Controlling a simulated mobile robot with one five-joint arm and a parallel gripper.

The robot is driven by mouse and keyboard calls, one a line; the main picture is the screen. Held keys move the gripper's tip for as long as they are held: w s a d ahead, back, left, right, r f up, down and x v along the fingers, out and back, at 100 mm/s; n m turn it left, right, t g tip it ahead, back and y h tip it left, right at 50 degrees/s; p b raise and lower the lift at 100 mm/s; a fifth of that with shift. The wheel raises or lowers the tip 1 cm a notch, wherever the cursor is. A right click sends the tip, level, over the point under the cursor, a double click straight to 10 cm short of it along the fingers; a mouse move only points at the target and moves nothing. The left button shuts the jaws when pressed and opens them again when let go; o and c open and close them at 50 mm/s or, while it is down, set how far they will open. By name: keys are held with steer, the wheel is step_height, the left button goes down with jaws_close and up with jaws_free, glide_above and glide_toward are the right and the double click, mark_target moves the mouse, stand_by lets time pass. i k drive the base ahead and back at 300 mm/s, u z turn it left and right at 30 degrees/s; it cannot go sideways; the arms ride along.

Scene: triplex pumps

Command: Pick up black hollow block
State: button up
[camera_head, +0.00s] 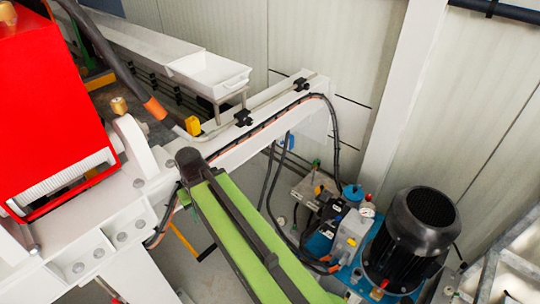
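I cannot make out a black hollow block for certain. Two small black block-like pieces sit on the white beam, one near its middle (243,118) and one near its far end (301,84). They are too small for me to tell whether either is hollow. No gripper fingers show in this view, so I cannot see whether my gripper holds anything.
A long green bar with black rails (232,205) runs from the bottom centre to the white frame. A red machine housing (45,100) fills the left. A black motor (412,235) stands at the right beside a blue-based pump unit (345,235). A white tray (208,73) lies behind.

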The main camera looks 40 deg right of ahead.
mark_target(336, 207)
steer(key=k, duration=1.65)
steer(key=u, duration=0.55)
steer(key=i, duration=1.4)
steer(key=z, duration=2.5)
steer(key=i, duration=0.5)
steer(key=u, duration=0.15)
